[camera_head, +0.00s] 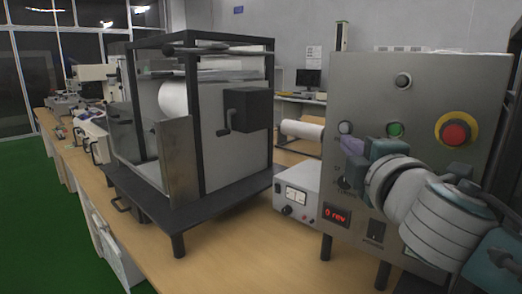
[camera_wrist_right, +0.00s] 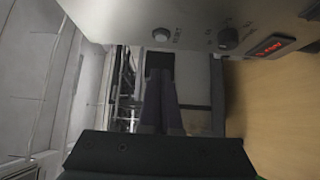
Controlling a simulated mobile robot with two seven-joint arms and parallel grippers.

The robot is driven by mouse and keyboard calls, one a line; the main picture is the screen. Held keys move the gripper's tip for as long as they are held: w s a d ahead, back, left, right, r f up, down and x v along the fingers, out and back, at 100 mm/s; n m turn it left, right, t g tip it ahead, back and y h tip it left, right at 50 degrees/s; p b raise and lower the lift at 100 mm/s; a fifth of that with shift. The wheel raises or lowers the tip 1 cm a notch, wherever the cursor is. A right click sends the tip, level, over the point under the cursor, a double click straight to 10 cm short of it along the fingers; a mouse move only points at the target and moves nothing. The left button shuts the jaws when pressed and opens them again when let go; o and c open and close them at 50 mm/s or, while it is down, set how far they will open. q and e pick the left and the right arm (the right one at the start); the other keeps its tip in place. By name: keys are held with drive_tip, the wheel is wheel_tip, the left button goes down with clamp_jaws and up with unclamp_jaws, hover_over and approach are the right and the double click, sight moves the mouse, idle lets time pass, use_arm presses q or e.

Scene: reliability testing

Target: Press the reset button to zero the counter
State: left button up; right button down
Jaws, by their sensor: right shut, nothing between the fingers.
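The metal control panel (camera_head: 362,90) stands at the right in the head view. A pale round button (camera_head: 345,127) is on its left side, above a dark knob (camera_head: 343,183) and the red counter display (camera_head: 337,216), which appears to read "0 rev". My right gripper (camera_head: 352,146) is just below that button in the picture. In the right wrist view, my right gripper (camera_wrist_right: 160,62) is shut and empty, its tips pointing toward the round button (camera_wrist_right: 160,34). Small lettering beside it is too blurred to read surely. Contact cannot be told. My left gripper is out of view.
The panel also has a green button (camera_head: 395,129), a red stop button (camera_head: 455,132) on a yellow ring, a top button (camera_head: 402,80) and a rocker switch (camera_head: 376,231). A white power box (camera_head: 297,193) and a framed roll machine (camera_head: 190,120) stand to the left.

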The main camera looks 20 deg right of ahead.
drive_tip(key=shift+v, duration=2.1)
drive_tip(key=shift+a, duration=0.1)
